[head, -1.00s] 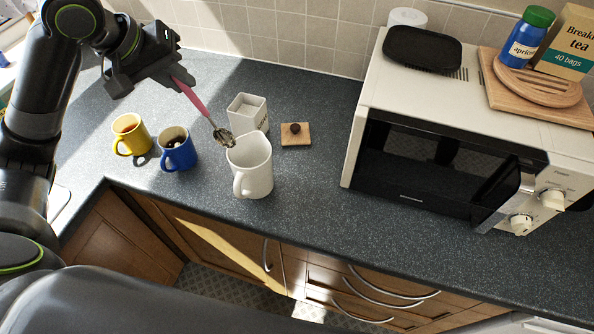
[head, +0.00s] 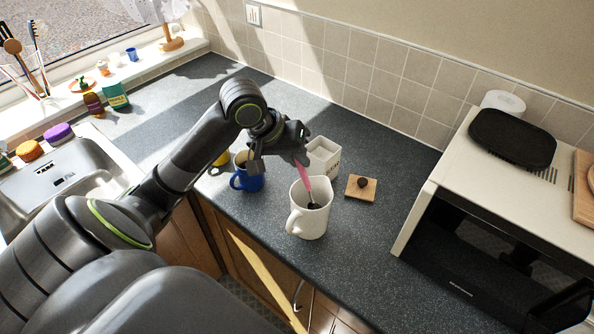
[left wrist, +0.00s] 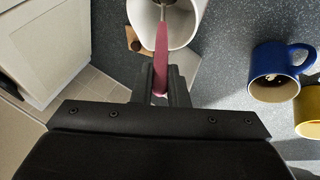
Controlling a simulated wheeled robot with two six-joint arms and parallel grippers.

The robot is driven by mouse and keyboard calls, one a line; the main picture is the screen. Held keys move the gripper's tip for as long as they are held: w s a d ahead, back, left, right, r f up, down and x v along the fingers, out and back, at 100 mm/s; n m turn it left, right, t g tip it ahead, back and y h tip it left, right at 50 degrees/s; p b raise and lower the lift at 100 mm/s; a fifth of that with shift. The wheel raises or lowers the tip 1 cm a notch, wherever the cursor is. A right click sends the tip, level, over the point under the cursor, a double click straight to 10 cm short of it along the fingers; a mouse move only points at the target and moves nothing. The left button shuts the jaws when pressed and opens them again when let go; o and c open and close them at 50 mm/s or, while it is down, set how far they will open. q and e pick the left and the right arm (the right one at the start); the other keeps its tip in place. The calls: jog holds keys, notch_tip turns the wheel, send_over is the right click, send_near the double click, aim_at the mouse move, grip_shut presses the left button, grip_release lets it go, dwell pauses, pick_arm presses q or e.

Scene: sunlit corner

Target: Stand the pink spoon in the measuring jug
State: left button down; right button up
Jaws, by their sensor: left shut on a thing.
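The white measuring jug (head: 306,222) stands upright on the counter, its handle toward the left. My left gripper (head: 300,160) is above the jug's back rim, shut on the handle of the pink spoon (head: 306,180). The spoon hangs steeply, slightly tilted, with its dark metal end down within the jug's mouth. Whether it touches the jug's bottom cannot be seen. In the left wrist view the pink handle (left wrist: 161,55) runs from between the fingers over the jug's opening (left wrist: 182,28). My right gripper is not in view.
A white canister (head: 323,158) stands behind the jug, with a wooden lid (head: 361,188) to the right. A blue mug (head: 248,179) and a partly hidden yellow mug (head: 222,158) are left. The microwave (head: 475,225) is right; the sink (head: 62,180) is far left.

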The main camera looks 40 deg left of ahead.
pick_arm(q)
jog(key=shift+f, duration=2.25)
jog(key=shift+f, duration=0.15)
jog(key=c, duration=1.4)
grip_release()
jog(key=shift+c, duration=0.2)
jog(key=shift+s+a+r, duration=0.15)
jog(key=shift+a+r, duration=0.1)
jog(key=shift+r, duration=0.35)
jog(key=v, duration=1.1)
jog(key=shift+p, duration=0.4)
